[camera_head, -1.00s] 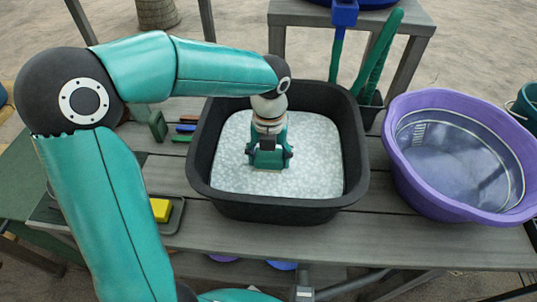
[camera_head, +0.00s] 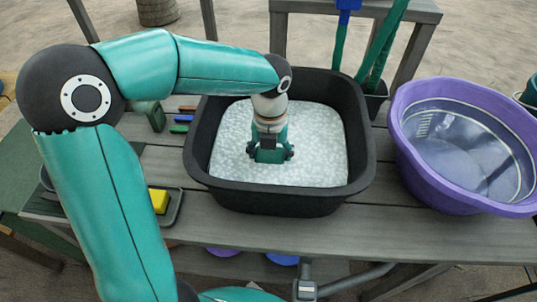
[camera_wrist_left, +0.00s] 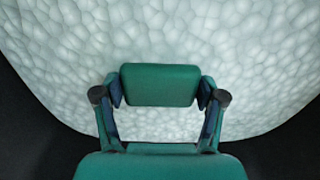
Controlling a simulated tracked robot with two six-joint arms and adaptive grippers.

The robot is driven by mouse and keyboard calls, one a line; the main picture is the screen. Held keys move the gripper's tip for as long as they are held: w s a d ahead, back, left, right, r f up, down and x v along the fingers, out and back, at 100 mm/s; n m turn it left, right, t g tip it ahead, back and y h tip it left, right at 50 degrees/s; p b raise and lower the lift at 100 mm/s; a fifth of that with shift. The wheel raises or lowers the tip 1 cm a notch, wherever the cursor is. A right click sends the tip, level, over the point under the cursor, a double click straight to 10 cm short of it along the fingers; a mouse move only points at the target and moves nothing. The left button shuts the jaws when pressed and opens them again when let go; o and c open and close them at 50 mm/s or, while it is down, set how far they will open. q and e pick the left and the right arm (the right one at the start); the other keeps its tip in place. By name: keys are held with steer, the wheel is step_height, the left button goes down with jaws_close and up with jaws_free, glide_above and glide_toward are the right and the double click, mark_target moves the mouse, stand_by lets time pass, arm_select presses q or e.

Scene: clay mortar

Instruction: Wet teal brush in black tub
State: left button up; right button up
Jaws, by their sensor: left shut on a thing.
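The black tub (camera_head: 280,204) stands on the grey slatted table and holds white, bubbly suds (camera_head: 316,135). My left gripper (camera_head: 268,157) reaches down inside the tub, at the suds. In the left wrist view its two fingers are closed on opposite sides of the teal brush (camera_wrist_left: 160,85), which shows as a rounded block from above. The brush's underside is hidden, and the suds surround the gripper. My right gripper does not show.
A purple basin (camera_head: 440,190) stands right of the tub. A small tray with a yellow block (camera_head: 159,201) and several coloured sticks (camera_head: 182,119) lie left. Green-handled tools stand in a dark holder (camera_head: 375,100) behind the tub's right corner.

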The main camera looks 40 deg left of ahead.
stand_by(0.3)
arm_select(q)
step_height(320, 180, up, 17)
steer(key=p, duration=1.5)
steer(key=shift+p, duration=0.35)
